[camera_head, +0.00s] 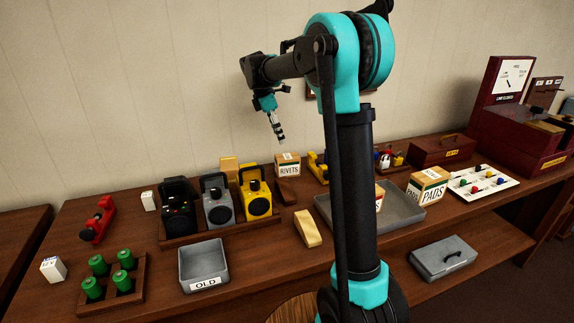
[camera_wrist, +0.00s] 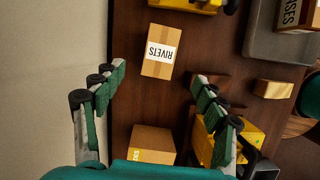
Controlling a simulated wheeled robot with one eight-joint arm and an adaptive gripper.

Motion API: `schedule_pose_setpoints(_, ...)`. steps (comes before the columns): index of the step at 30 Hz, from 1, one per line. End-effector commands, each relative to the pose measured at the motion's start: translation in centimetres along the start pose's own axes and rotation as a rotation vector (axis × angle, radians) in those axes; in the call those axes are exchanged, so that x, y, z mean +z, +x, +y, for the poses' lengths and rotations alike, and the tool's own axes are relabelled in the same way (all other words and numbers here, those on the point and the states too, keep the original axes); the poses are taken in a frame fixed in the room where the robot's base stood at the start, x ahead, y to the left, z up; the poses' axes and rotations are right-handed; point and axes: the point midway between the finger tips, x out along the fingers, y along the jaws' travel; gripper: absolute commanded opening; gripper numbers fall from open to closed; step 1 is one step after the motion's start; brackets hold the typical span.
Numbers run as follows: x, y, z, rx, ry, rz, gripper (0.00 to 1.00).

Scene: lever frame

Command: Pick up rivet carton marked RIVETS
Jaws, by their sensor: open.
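The rivet carton (camera_head: 287,165) is a small tan box with a white label reading RIVETS. It stands on the wooden bench near the wall, right of the yellow lantern-like unit. In the wrist view the carton (camera_wrist: 161,52) lies ahead of the fingertips, roughly midway between them, with its label upside down. My gripper (camera_head: 278,135) is open and empty, above and slightly left of the carton in the head view. In the wrist view both fingers of my gripper (camera_wrist: 158,77) show spread apart, not touching the carton.
A yellow unit (camera_head: 256,196) stands left of the carton, and a yellow tool (camera_head: 317,166) right. A grey tray (camera_head: 405,211) holding cartons lies further right. A tan block (camera_head: 307,228) lies in front.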

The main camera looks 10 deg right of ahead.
Motion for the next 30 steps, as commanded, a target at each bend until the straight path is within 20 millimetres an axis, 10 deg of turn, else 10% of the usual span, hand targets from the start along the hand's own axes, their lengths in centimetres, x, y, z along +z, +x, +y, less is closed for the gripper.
schedule_pose_setpoints(12,0.0,8.0,0.0,0.001,0.003,0.0,0.72)
schedule_pose_setpoints(30,0.2,14.2,0.0,0.001,0.003,0.0,0.72)
